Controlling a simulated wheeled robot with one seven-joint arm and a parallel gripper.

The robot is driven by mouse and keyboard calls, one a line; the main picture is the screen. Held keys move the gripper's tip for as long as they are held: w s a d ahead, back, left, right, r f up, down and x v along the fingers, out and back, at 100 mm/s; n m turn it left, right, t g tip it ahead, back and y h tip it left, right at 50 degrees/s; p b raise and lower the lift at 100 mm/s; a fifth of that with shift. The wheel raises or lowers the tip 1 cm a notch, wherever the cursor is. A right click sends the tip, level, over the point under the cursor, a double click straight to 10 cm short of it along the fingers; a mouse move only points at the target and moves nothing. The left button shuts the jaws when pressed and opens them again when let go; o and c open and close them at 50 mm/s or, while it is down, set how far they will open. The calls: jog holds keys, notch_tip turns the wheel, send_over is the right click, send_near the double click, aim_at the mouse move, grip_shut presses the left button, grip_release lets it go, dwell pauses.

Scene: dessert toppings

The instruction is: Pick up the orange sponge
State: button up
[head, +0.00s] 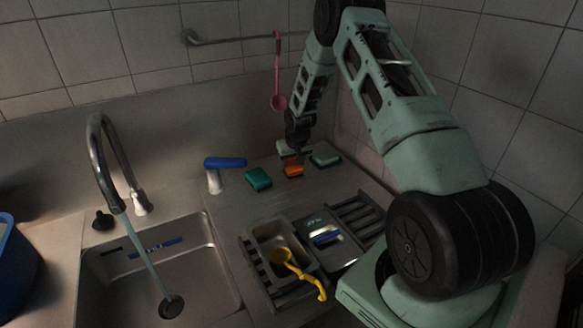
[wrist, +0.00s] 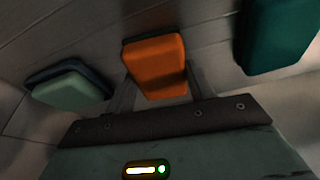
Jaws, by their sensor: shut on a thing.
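The orange sponge (head: 293,168) is at the back of the steel counter, between a teal sponge on its left and a pale green sponge on its right. My gripper (head: 300,157) points down at it from above. In the wrist view the orange sponge (wrist: 157,66) lies between my two fingers (wrist: 160,88), which are shut on its sides. A shadow band crosses its near part. I cannot tell whether it is clear of the counter.
A teal sponge (head: 258,179) and a pale green sponge (head: 326,159) are close by. A blue-handled tool (head: 224,163) stands to the left. In front are a rack with a steel pan (head: 262,236) and yellow ladle (head: 300,270), and the sink (head: 200,250) with running water. A pink ladle (head: 278,80) hangs behind.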

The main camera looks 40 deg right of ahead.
aim_at(293, 165)
jog(key=shift+r, duration=0.1)
jog(key=shift+s+r+b, duration=0.15)
jog(key=shift+r+b, duration=0.35)
jog(key=shift+b, duration=0.2)
jog(key=v, duration=0.2)
jog(key=b+v, duration=0.1)
jog(key=w+b+v, duration=0.1)
jog(key=v, duration=0.1)
jog(key=shift+s+d+r, duration=0.1)
jog(key=shift+d+r, duration=0.05)
jog(key=shift+r, duration=0.3)
jog(key=s+a+b, duration=0.2)
jog(key=s, duration=0.7)
jog(key=s+a+b, duration=0.2)
jog(key=s, duration=0.7)
jog(key=shift+s+a+b, duration=0.2)
jog(key=shift+a+b, duration=0.1)
jog(key=shift+a, duration=0.1)
